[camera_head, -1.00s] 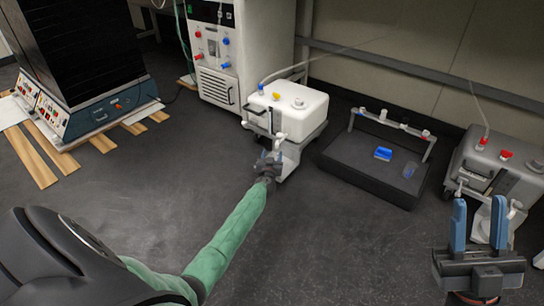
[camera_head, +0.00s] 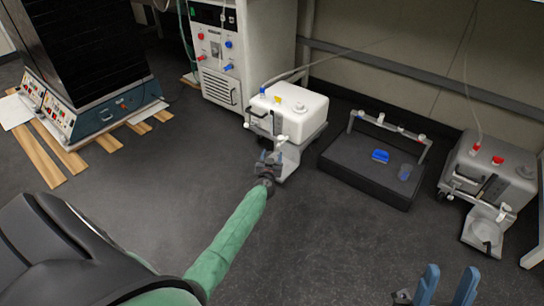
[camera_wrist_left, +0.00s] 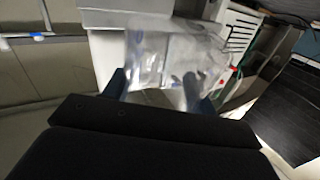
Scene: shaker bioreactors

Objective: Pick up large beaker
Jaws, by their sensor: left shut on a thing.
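The large beaker (camera_wrist_left: 165,55) is a clear, see-through vessel in the left wrist view, between and beyond the blue fingers of my left gripper (camera_wrist_left: 155,88). The fingers are shut on it. In the head view my left gripper (camera_head: 268,160) is at the end of the green-sleeved arm, in front of the white carboy machine; the beaker is hard to make out there. My right gripper (camera_head: 447,288) is at the bottom right, its two blue fingers apart and nothing visible between them. Its lower part is cut off by the frame.
A white carboy machine (camera_head: 289,104) stands just behind my left gripper. A dark tray (camera_head: 345,172) with a blue item (camera_head: 380,156) and a small clear vessel (camera_head: 405,172) is right of it. A grey carboy machine (camera_head: 490,168) stands further right. The floor (camera_head: 320,240) between is clear.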

